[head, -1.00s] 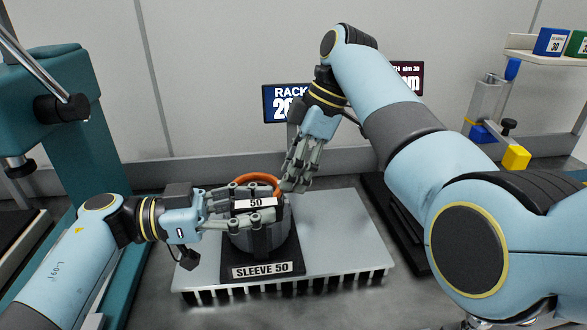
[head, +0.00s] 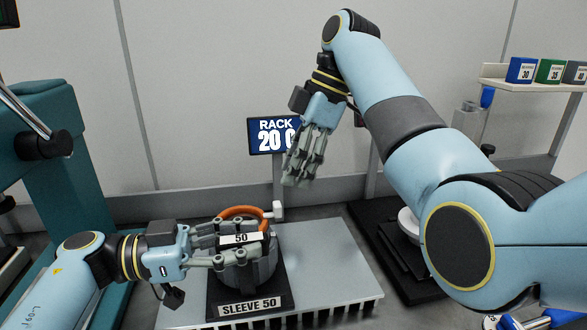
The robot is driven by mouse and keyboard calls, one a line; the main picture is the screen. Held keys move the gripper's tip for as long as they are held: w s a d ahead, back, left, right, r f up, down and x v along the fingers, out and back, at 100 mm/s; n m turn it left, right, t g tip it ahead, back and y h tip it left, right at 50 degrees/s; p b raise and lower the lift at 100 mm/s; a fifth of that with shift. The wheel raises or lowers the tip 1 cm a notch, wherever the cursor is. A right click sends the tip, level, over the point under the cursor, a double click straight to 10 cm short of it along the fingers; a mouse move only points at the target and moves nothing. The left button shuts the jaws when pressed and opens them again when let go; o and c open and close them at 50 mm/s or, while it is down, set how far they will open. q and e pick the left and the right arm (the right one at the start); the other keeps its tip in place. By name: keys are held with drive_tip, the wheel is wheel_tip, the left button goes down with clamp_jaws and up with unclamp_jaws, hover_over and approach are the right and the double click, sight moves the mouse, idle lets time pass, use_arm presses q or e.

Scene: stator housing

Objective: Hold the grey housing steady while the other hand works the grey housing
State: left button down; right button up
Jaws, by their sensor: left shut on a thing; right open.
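The grey housing (head: 262,272) stands on a dark base labelled "SLEEVE 50" (head: 250,308), with an orange ring (head: 240,212) at its top. A white label reading "50" shows at its upper front. My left gripper (head: 235,243) is shut on the housing from the left, its fingers across the upper part and hiding some of it. My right gripper (head: 297,178) is open and empty, hanging fingers-down above and behind the housing, apart from it.
A ribbed light plate (head: 330,262) lies under the base. A small white block (head: 278,210) shows beside the ring. Behind is a "RACK" display (head: 268,136). A shelf (head: 545,86) with coloured boxes is at the right. A dark stand (head: 395,255) lies right of the plate.

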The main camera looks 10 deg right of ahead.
use_arm(q)
drive_tip(key=c, duration=1.1)
unclamp_jaws()
